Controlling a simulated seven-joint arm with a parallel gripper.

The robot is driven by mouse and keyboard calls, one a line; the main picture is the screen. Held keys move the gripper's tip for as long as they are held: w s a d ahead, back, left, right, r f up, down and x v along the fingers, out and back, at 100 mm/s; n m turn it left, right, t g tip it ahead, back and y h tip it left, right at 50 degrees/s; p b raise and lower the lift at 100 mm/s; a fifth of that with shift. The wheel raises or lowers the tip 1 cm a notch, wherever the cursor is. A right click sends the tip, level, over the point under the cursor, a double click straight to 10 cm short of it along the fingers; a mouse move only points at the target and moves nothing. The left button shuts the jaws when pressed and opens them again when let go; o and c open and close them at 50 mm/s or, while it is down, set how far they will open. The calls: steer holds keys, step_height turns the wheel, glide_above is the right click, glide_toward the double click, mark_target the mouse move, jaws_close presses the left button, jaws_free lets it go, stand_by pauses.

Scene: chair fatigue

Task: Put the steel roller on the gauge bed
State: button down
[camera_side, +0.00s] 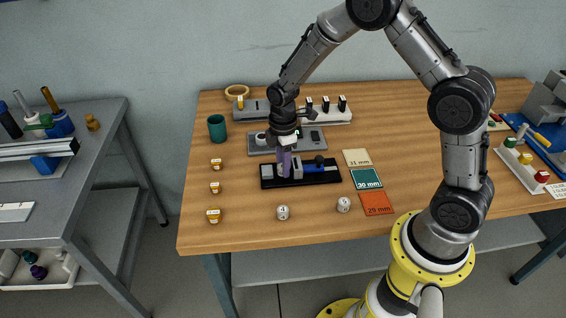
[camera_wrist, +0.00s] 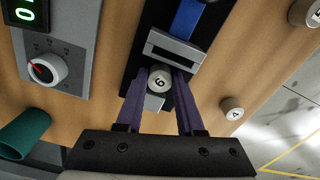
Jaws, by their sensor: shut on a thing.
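My gripper (camera_side: 284,167) is low over the left part of the black gauge bed (camera_side: 318,179). In the wrist view its purple fingers (camera_wrist: 161,88) are shut on the steel roller (camera_wrist: 160,78), whose pale round top is marked 6 or 9. The roller is over the bed (camera_wrist: 136,62), close to the grey gauge block (camera_wrist: 175,48); a blue bar (camera_wrist: 187,18) lies beyond the block. The fingers hide the roller in the side view. I cannot tell if its underside touches the bed.
Two other rollers stand near the table's front, one left (camera_side: 283,212) and one right (camera_side: 344,205). Cards marked 31, 30 (camera_side: 367,179) and 29 mm lie right of the bed. A grey dial unit (camera_side: 260,145) stands behind it. A teal cup (camera_side: 217,129) stands at left.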

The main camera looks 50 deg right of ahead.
steer(key=c, duration=0.5)
jaws_free()
steer(key=shift+r, duration=0.1)
steer(key=s+r+m+t, duration=0.1)
steer(key=s+r+m, duration=0.15)
steer(key=r, duration=0.75)
steer(key=s+r+m+t, duration=0.1)
steer(key=s+r, duration=0.2)
steer(key=r, duration=0.6)
steer(key=shift+s+a+r+m+t, duration=0.3)
steer(key=shift+s+r+m+t, duration=0.85)
steer(key=shift+s, duration=2)
steer(key=shift+s+a+r+m+t, duration=0.1)
steer(key=shift+s+a+r+m, duration=0.35)
steer(key=shift+s+m, duration=2.05)
steer(key=shift+s+a+r+m+t, duration=0.1)
steer(key=shift+s+r+m+t, duration=0.65)
steer(key=shift+s, duration=3.05)
steer(key=shift+r, duration=0.3)
